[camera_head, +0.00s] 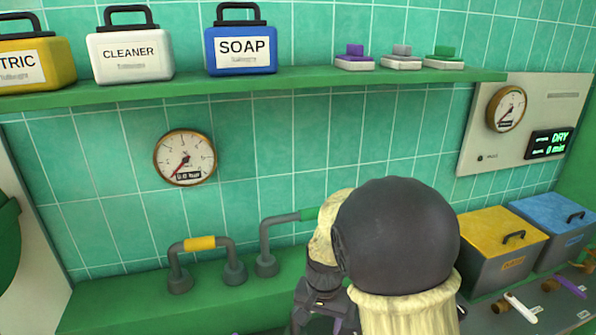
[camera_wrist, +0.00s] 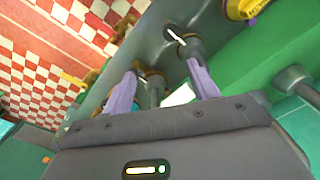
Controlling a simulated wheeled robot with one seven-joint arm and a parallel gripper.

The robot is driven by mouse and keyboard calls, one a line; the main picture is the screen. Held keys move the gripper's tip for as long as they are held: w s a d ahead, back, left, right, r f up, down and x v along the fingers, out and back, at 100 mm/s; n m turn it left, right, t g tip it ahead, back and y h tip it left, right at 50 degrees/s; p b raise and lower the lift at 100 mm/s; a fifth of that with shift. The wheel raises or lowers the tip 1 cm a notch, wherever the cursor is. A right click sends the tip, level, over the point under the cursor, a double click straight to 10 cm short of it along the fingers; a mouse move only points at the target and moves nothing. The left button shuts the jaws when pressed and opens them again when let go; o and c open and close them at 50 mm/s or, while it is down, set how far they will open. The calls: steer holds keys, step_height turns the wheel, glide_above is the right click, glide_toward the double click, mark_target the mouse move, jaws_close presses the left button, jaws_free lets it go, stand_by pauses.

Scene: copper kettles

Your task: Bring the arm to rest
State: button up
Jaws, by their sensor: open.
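My arm stands in the lower middle of the head view, its big dark joint and cream sleeve hiding part of the counter. My gripper (camera_wrist: 160,58) shows in the wrist view as two purple fingers with dark ends, spread apart. I see nothing clearly held between the fingers. A grey surface and a pale patch show behind the gap. In the head view the gripper is mostly hidden by the arm.
Canisters, including the blue SOAP one (camera_head: 241,48), and brushes (camera_head: 401,60) stand on the green shelf (camera_head: 270,88). Pipes (camera_head: 202,262) rise from the ledge. Yellow-lidded (camera_head: 490,240) and blue-lidded (camera_head: 553,225) bins stand right of my arm. Red-and-white checks (camera_wrist: 30,65) show in the wrist view.

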steer(key=s+d+r+n+t, duration=0.2)
steer(key=s+d+n, duration=0.1)
steer(key=s+d, duration=0.7)
steer(key=shift+d+r+n, duration=0.15)
steer(key=shift+r+n, duration=0.1)
steer(key=shift+n, duration=0.15)
steer(key=shift+s, duration=0.1)
stand_by(0.5)
